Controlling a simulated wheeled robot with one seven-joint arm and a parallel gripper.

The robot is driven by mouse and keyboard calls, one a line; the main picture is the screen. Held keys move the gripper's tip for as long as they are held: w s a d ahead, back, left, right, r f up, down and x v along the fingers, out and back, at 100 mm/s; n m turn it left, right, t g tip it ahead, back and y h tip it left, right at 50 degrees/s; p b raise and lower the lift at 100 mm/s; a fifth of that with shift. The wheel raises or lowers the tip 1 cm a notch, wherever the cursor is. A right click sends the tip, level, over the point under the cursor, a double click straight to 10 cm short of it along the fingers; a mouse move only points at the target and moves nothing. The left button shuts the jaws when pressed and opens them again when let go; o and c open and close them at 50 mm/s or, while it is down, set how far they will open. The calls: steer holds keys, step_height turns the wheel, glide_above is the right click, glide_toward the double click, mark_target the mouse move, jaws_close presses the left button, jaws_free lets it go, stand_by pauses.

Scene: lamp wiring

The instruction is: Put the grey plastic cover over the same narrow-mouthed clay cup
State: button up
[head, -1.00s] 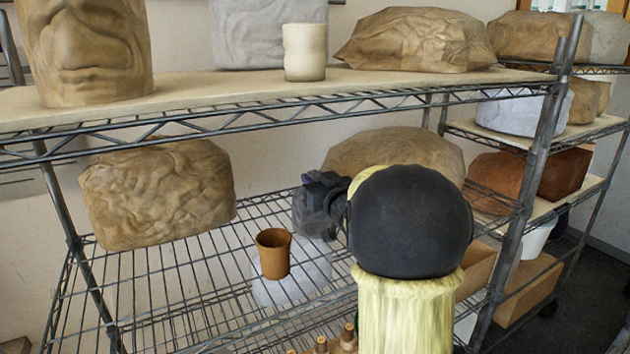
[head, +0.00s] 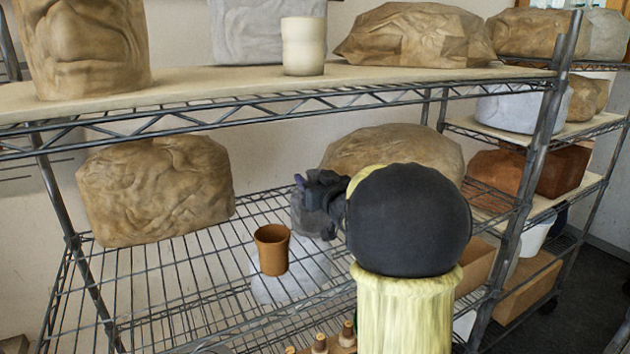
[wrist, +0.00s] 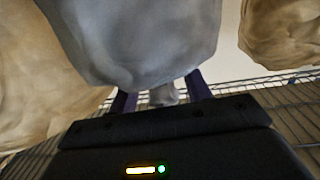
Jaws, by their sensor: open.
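A brown clay cup (head: 272,250) stands upright on the lower wire shelf, left of my gripper. A pale grey, flat-looking patch (head: 292,285) shows under and beside it. My gripper (head: 310,188) is open behind the cup and to its right, partly hidden by my arm. A grey, wrinkled thing (head: 305,218), perhaps the plastic cover, is just below it. In the wrist view, a large grey crumpled mass (wrist: 145,40) fills the top, and a small grey piece (wrist: 163,96) shows between the open purple fingers. I cannot tell whether the fingers touch it.
A cream cup (head: 304,46) stands on the upper board, between wrapped bundles. Brown wrapped bundles stand on the lower shelf at left (head: 155,190) and behind my arm (head: 395,145). A metal post (head: 540,160) is to the right. Wooden-topped things (head: 320,343) are at the front.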

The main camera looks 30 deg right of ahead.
steer(key=shift+s, duration=0.1)
steer(key=s+b, duration=0.3)
steer(key=s, duration=1.4)
steer(key=shift+a+b, duration=0.2)
steer(key=shift+b, duration=0.1)
steer(key=shift+s, duration=0.1)
